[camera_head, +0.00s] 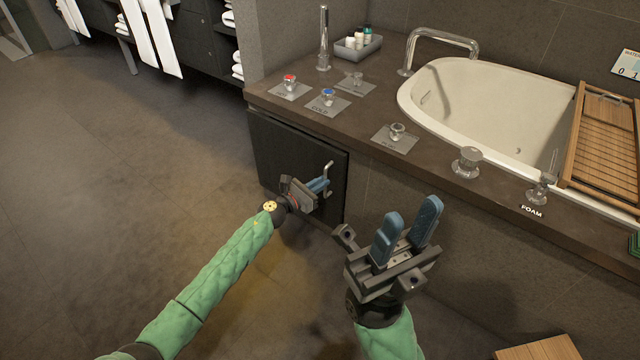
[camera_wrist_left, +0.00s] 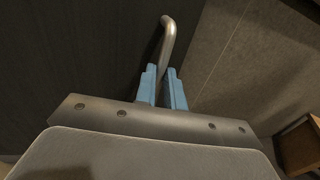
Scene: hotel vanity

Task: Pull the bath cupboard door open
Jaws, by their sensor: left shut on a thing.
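The bath cupboard door (camera_head: 285,152) is a dark panel under the counter, left of the tub front. It looks flush or nearly flush with its frame; I cannot tell if there is a gap. Its metal bar handle (camera_head: 328,177) stands upright near the right edge. My left gripper (camera_head: 319,185) is at the handle with its blue fingers shut on it. In the left wrist view the handle (camera_wrist_left: 169,40) rises from between the blue fingertips, which hide its lower part. My right gripper (camera_head: 408,232) is open and empty, in front of the tub panel.
The stone counter (camera_head: 440,180) above the door carries taps and knobs, including red and blue ones. A white bathtub (camera_head: 480,100) with a wooden tray (camera_head: 605,140) is at the right. A wooden stool or box (camera_head: 540,348) stands at the lower right. The floor at left is clear.

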